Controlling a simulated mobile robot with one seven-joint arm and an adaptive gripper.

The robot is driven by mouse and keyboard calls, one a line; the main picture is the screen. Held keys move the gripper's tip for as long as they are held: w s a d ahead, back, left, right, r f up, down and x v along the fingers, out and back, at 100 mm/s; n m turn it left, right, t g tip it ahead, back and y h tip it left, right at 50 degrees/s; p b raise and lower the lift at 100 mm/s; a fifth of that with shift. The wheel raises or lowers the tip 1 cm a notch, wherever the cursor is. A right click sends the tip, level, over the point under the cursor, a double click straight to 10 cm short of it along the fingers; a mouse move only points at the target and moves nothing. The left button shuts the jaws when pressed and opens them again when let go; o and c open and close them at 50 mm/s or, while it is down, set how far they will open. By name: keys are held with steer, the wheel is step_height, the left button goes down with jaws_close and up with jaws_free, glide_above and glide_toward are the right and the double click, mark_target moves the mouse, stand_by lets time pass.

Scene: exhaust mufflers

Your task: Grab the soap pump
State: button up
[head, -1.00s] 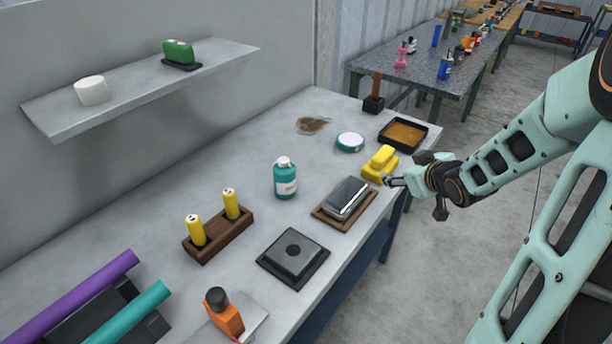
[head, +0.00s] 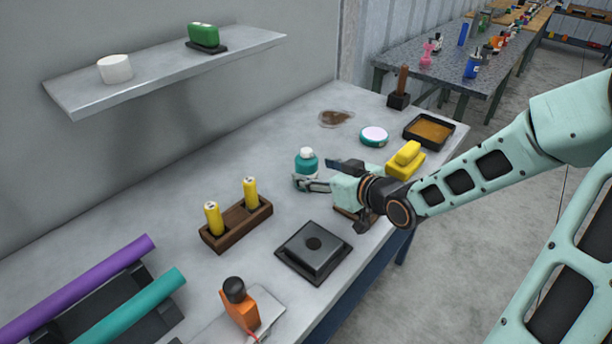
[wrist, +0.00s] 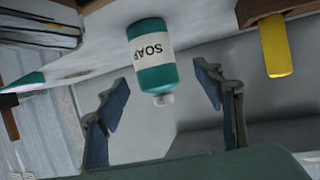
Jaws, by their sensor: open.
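The soap pump is a teal bottle (head: 306,164) with a white cap and a white label, upright on the grey workbench (head: 160,210). In the wrist view the bottle (wrist: 153,60) appears upside down, with its label reading SOAP. My gripper (head: 318,176) is open and close to the bottle, reaching in from the right. In the wrist view the two fingers of my gripper (wrist: 162,98) are spread wide, and the bottle shows between and beyond them. The lower part of the bottle is partly hidden by a finger in the head view.
A wooden holder (head: 236,230) with two yellow cylinders stands left of my gripper. A black square plate (head: 313,252) lies in front. A wall shelf (head: 165,76) hangs above.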

steer(key=shift+b+x, duration=0.8)
steer(key=shift+x, duration=2)
steer(key=shift+w+d, duration=0.15)
steer(key=shift+d, duration=0.05)
steer(key=c, duration=1.3)
steer(key=shift+r, duration=0.1)
steer(key=shift+c, duration=0.4)
steer(key=shift+r, duration=0.1)
